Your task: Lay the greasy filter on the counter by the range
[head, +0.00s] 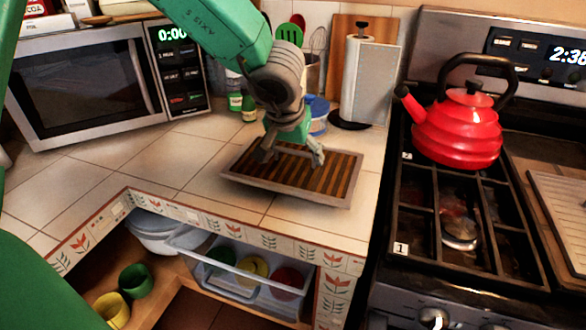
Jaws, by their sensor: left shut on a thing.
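The greasy filter (325,178) is a flat rectangular panel with brown slats and a grey frame. It lies over the tiled counter (190,160), close to the left side of the range (460,230). Whether its whole underside touches the tiles I cannot tell. My left gripper (290,155) comes down from above and is shut on the filter near its upper left part; the fingers hide some of the slats. My right gripper is not in view.
A red kettle (458,130) stands on the range's back burner. A paper towel roll (368,80), small bottles and a utensil holder stand behind the filter. A microwave (95,85) is at left. Below the counter are an open plastic drawer (245,275) and cups (135,281).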

